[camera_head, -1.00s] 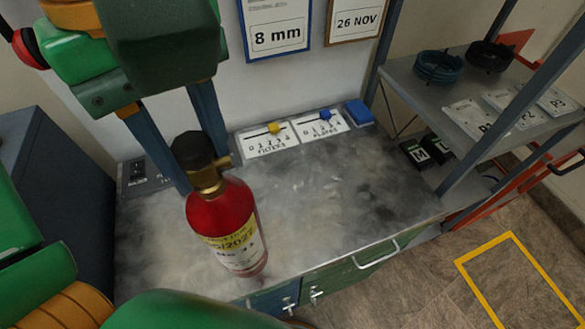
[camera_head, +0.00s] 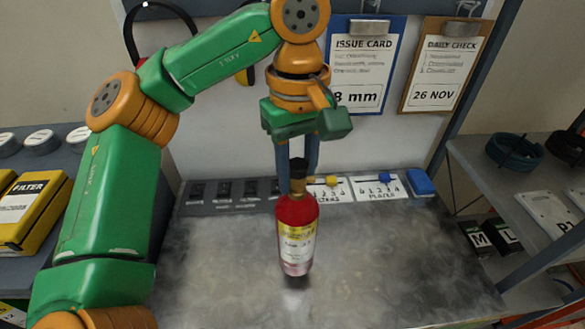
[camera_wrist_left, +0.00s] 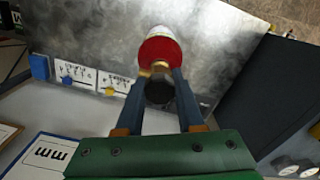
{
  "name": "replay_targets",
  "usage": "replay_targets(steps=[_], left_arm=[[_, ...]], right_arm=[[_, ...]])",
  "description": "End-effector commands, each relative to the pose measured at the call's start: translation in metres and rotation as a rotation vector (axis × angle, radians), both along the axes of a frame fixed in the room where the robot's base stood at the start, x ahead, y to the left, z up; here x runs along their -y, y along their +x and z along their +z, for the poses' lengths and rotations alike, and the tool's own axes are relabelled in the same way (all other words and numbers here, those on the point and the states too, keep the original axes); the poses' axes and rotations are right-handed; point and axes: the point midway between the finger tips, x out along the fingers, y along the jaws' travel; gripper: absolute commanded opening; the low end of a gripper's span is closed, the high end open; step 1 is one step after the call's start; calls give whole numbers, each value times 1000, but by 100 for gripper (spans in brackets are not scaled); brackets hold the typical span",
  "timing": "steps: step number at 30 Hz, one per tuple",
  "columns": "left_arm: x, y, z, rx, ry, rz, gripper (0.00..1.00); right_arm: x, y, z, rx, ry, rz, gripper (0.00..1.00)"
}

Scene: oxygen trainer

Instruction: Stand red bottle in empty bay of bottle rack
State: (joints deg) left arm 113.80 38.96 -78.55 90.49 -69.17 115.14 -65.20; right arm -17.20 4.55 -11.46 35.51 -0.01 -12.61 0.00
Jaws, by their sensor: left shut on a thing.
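The red bottle (camera_head: 296,214) has a yellow and white label, a brass neck and a dark cap. It hangs upright from my left gripper (camera_head: 297,172) above the grey worktop (camera_head: 380,265). I cannot tell whether its base touches the surface. The blue fingers are shut on the neck and cap. In the left wrist view, the bottle (camera_wrist_left: 160,50) points away from the camera between the fingertips (camera_wrist_left: 161,80). My right gripper is not in view. No bottle rack with an empty bay can be made out.
Cards with yellow and blue sliders (camera_head: 378,188) and a blue block (camera_head: 420,183) lie along the worktop's back edge. A dark strip (camera_head: 225,195) is left of them. An issue card (camera_head: 363,65) hangs behind. Shelving (camera_head: 530,200) stands right, yellow filter boxes (camera_head: 30,215) left.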

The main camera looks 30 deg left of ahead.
Motion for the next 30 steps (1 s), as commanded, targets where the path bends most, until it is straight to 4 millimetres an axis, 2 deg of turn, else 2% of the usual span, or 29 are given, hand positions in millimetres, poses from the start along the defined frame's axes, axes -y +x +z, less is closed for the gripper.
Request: replay_targets(steps=[5, 11, 23, 24, 27, 30], left_arm=[[-3, 9, -14, -1, 0, -1, 0], [-3, 8, -39, 1, -1, 0, 0], [-2, 8, -43, 3, -2, 1, 0], [-3, 8, -44, 1, -1, 1, 42], [-3, 8, -43, 1, -1, 1, 67], [-3, 8, -43, 1, -1, 1, 67]], right_arm=[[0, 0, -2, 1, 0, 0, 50], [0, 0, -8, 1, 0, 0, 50], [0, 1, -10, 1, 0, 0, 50], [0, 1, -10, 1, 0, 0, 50], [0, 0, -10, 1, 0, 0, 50], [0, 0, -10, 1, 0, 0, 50]])
